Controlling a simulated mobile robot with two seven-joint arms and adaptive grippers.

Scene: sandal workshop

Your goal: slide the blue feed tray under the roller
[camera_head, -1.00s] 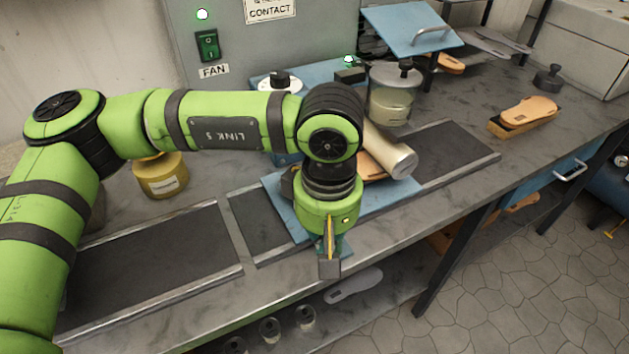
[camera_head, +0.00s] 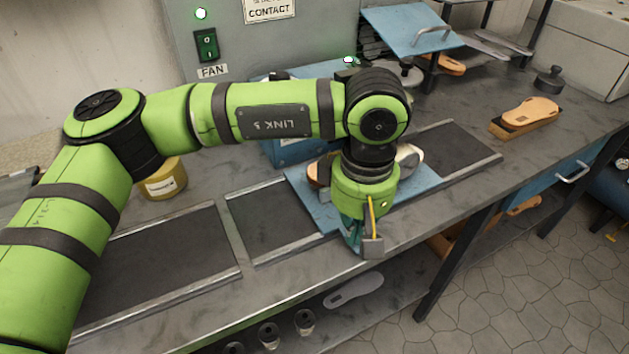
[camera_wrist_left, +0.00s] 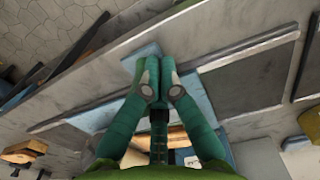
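The blue feed tray (camera_head: 308,204) lies flat across the dark track on the bench, partly covered by my left arm. A tan sole (camera_head: 319,170) shows on it. The roller's pale end (camera_head: 410,157) shows just right of my wrist, above the tray; the rest of the roller is hidden. My left gripper (camera_head: 362,246) points down at the tray's front side. In the left wrist view its fingers (camera_wrist_left: 157,82) are together at the blue tray (camera_wrist_left: 194,94), and seem shut on its front tab (camera_wrist_left: 141,58). The right gripper is not in view.
The dark track (camera_head: 155,252) continues left of the tray and right of it (camera_head: 455,146). A yellow tin (camera_head: 163,180) stands behind the track. A sole on a wooden block (camera_head: 525,115) lies at the right. The bench's front edge is near my gripper.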

